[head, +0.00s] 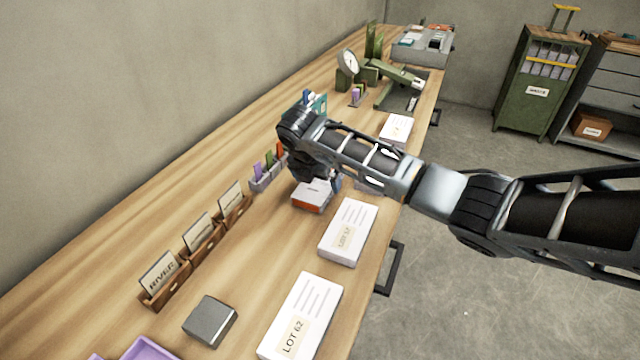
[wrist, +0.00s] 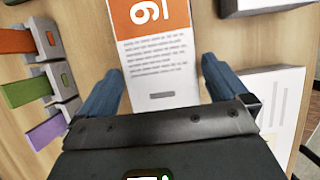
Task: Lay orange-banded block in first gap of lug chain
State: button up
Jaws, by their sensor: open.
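The orange-banded block (head: 311,196) is a white, thick block with an orange end, lying on the wooden bench below my gripper (head: 325,184). In the wrist view my gripper (wrist: 157,75) is open, with one blue finger on each side of the block (wrist: 158,65); its orange band with large printed digits is at the top. The fingers look apart from its sides; I cannot tell their height against it. The arm hides part of the block in the head view. I cannot pick out the lug chain for certain.
A grey holder with purple, green and orange tabs (wrist: 67,88) stands left of the block. White LOT blocks (head: 348,232) (head: 301,318) lie nearer the front edge. Wooden card holders (head: 168,289), a dark grey box (head: 210,321) and a far grey tray (head: 418,57) stand on the bench.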

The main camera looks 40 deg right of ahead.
jog(key=shift+x, duration=0.95)
jog(key=shift+r, duration=0.1)
jog(key=c, duration=1)
jog(key=shift+r, duration=0.55)
notch_tip(320, 180, up, 3)
jog(key=shift+f, duration=0.15)
jog(key=s+d+r+b, duration=0.1)
jog(key=s+d+r, duration=0.2)
jog(key=s+d, duration=0.1)
jog(key=s+d+r, duration=0.4)
jog(key=shift+s+r+b, duration=0.1)
jog(key=shift+s+b, duration=0.1)
jog(key=shift+b, duration=0.2)
